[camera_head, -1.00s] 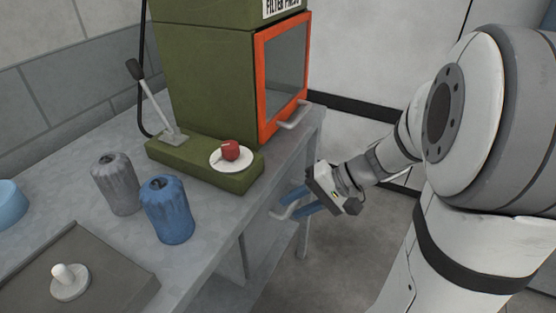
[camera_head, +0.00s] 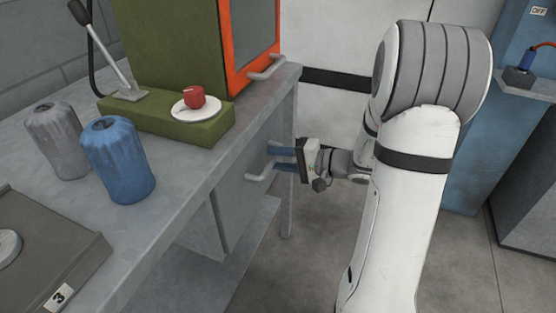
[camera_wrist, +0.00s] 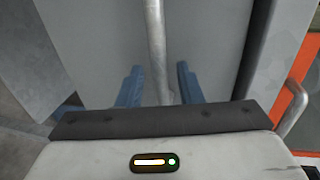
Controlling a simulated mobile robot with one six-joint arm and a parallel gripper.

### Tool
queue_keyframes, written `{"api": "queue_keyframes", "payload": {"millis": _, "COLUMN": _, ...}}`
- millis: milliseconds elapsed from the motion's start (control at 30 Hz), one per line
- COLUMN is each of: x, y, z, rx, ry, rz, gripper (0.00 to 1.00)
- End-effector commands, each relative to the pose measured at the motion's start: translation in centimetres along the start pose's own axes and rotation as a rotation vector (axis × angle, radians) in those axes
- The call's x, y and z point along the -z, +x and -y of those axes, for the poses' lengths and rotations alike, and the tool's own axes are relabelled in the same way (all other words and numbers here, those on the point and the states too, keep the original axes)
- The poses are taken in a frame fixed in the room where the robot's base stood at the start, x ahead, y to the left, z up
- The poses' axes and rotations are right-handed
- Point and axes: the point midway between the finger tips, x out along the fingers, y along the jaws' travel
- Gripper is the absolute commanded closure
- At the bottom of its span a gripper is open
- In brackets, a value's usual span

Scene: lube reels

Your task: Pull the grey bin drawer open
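The grey bin drawer (camera_head: 235,200) is under the bench top in the head view, and its front looks flush with the bench frame. Its pale bar handle (camera_head: 254,178) sticks out on the front. In the wrist view the drawer front (camera_wrist: 100,40) fills the middle and the handle (camera_wrist: 155,35) runs between my fingers. My gripper (camera_head: 274,159) is at the handle with its blue fingers pointing at the drawer front. In the wrist view my gripper (camera_wrist: 159,72) is open, one finger on each side of the bar, with gaps showing.
Above the drawer, the bench top (camera_head: 190,165) holds a green press (camera_head: 170,40) with an orange-framed door (camera_head: 235,70) and handle. A red object (camera_head: 194,97) lies on a white plate. A blue reel (camera_head: 118,160) and a grey reel (camera_head: 58,140) stand left. The floor before the bench is clear.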

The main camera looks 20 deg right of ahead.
Motion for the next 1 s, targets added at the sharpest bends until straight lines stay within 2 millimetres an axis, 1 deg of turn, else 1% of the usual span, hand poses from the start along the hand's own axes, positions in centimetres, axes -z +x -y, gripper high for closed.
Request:
{"api": "queue_keyframes", "payload": {"millis": 33, "x": -0.04, "y": 0.65, "z": -0.07, "rx": 0.000, "ry": 0.000, "rz": 0.002, "gripper": 0.67}}
{"api": "queue_keyframes", "payload": {"millis": 133, "x": -0.05, "y": 1.31, "z": -0.03, "rx": 0.000, "ry": 0.000, "rz": 0.002, "gripper": 0.67}}
{"api": "queue_keyframes", "payload": {"millis": 433, "x": -0.05, "y": 1.61, "z": 0.03, "rx": 0.000, "ry": 0.000, "rz": 0.001, "gripper": 0.67}}
{"api": "queue_keyframes", "payload": {"millis": 467, "x": -0.05, "y": 1.61, "z": 0.03, "rx": 0.000, "ry": 0.000, "rz": 0.001, "gripper": 0.69}}
{"api": "queue_keyframes", "payload": {"millis": 833, "x": -0.08, "y": 1.61, "z": 0.02, "rx": 0.000, "ry": 0.000, "rz": 0.002, "gripper": 0.99}}
{"api": "queue_keyframes", "payload": {"millis": 1000, "x": -0.10, "y": 1.62, "z": 0.01, "rx": -0.001, "ry": 0.000, "rz": 0.002, "gripper": 1.00}}
